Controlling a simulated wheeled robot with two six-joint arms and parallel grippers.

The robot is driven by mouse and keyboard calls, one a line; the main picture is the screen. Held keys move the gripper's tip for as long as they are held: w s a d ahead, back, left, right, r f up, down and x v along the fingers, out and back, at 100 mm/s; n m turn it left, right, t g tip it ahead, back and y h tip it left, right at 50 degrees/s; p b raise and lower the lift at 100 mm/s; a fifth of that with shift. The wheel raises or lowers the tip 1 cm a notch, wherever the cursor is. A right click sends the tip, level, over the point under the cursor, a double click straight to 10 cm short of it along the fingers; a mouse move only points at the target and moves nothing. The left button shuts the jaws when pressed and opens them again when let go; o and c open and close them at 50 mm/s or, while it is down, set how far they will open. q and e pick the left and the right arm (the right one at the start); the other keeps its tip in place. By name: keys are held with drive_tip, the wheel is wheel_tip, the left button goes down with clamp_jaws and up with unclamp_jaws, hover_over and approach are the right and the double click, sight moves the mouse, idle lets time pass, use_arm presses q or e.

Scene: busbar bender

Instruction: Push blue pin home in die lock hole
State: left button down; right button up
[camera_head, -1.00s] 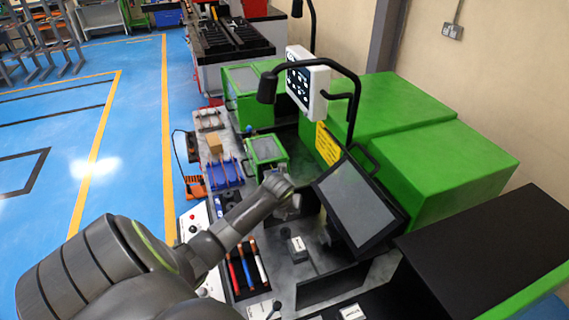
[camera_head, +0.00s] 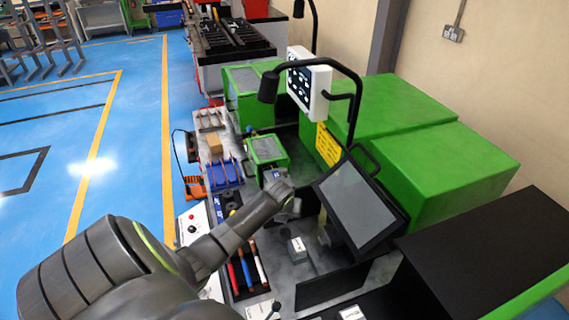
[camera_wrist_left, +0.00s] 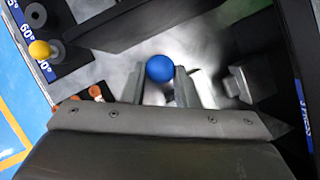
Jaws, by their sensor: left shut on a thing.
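The blue pin shows in the left wrist view as a round blue head (camera_wrist_left: 160,68) between the tips of my left gripper (camera_wrist_left: 160,76). The gripper is shut on it. The pin's shank and the die lock hole are hidden below the head and fingers, so I cannot tell how deep the pin sits. In the head view my left gripper (camera_head: 290,207) is over the machine bed in front of the tilted screen, mostly hidden by my own wrist. My right gripper is in neither view.
A yellow-headed pin (camera_wrist_left: 40,49) stands by a blue angle-marked strip (camera_wrist_left: 28,42). The tilted screen (camera_head: 358,205) is close to the right of my wrist. A tray of coloured-handled tools (camera_head: 247,268), a blue rack (camera_head: 226,172) and a green-framed box (camera_head: 266,150) are nearby.

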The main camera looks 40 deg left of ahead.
use_arm(q)
drive_tip(key=shift+f+b, duration=0.95)
drive_tip(key=shift+f, duration=0.9)
drive_tip(key=shift+p, duration=0.3)
drive_tip(key=shift+p, duration=0.45)
drive_tip(key=shift+f+b, duration=0.5)
drive_tip(key=shift+f, duration=0.25)
idle(0.4)
drive_tip(key=shift+f+b, duration=0.65)
drive_tip(key=shift+f, duration=0.45)
drive_tip(key=c, duration=1.1)
unclamp_jaws()
drive_tip(key=shift+o, duration=0.2)
